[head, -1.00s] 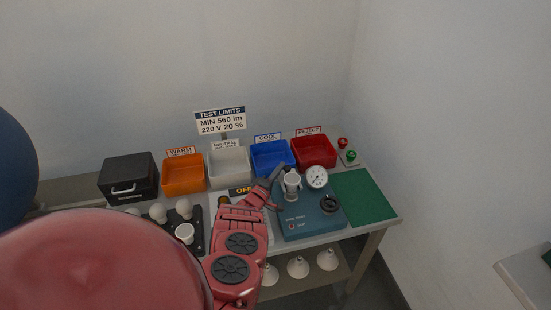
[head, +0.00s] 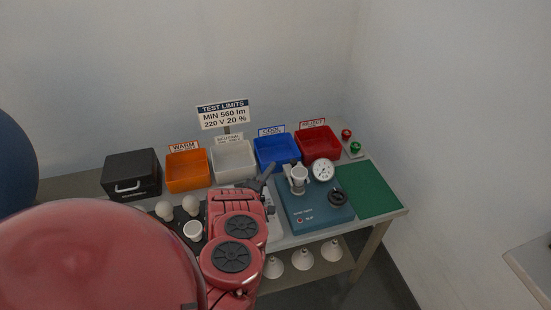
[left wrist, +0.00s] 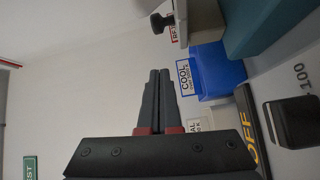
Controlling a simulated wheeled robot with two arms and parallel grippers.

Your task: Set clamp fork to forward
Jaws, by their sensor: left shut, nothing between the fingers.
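The teal test unit (head: 318,215) stands on the bench with a pale lamp holder (head: 298,178) on top. A clamp fork cannot be told apart with certainty in the head view. In the left wrist view, a small dark knob-ended part (left wrist: 161,22) sticks out beside a grey body near the teal unit (left wrist: 265,25). My left gripper (head: 268,172) is just left of the lamp holder, apart from it. Its two fingers (left wrist: 158,75) are together and empty. My right gripper is not in view.
A gauge (head: 322,170) and black knob (head: 338,197) sit on the unit. Orange, white, blue and red (head: 320,145) bins stand behind. Bulbs (head: 190,205) stand left of my arm. A black block (left wrist: 292,122) lies near the OFF label. The green mat (head: 370,190) is clear.

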